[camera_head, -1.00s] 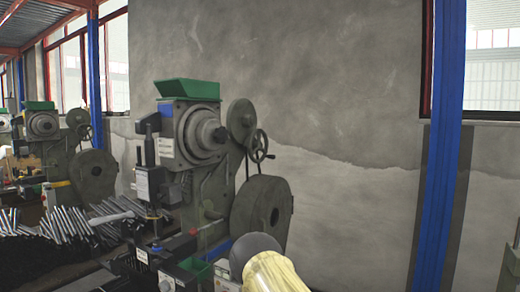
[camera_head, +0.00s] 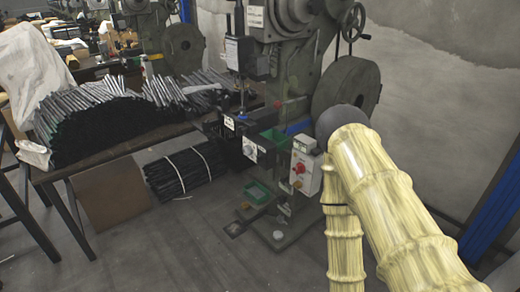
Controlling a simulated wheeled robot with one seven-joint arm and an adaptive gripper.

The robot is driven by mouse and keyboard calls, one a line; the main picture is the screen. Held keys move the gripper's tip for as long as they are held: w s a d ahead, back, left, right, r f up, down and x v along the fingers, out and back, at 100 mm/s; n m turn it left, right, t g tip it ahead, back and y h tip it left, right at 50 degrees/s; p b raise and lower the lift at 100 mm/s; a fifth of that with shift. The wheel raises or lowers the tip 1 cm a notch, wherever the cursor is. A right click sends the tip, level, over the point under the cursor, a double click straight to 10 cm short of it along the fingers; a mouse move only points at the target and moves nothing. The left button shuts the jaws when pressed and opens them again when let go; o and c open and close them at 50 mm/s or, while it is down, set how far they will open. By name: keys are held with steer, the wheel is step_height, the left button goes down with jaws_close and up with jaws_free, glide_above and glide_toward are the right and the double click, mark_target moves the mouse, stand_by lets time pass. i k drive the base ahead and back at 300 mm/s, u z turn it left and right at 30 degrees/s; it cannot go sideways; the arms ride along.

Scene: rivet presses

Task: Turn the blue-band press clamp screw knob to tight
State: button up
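A grey rivet press (camera_head: 300,70) stands in the middle of the head view, with a blue band (camera_head: 299,126) on its frame. A dark block on the press front carries a small white round plate (camera_head: 250,149) with what looks like a knob on it; I cannot tell its turn position or whether it is the clamp screw knob. My arm, in a yellow sleeve with a dark rounded joint, rises from the lower right in front of the press's right side. My gripper is not visible.
A control box (camera_head: 306,166) with red knobs is on the press's front. A table (camera_head: 115,154) piled with dark rods stands left, with a rod bundle (camera_head: 186,170) on the floor below. Another press (camera_head: 140,25) is behind.

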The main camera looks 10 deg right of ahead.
mark_target(242, 130)
steer(key=z, duration=0.1)
steer(key=i, duration=1.1)
steer(key=u, duration=0.5)
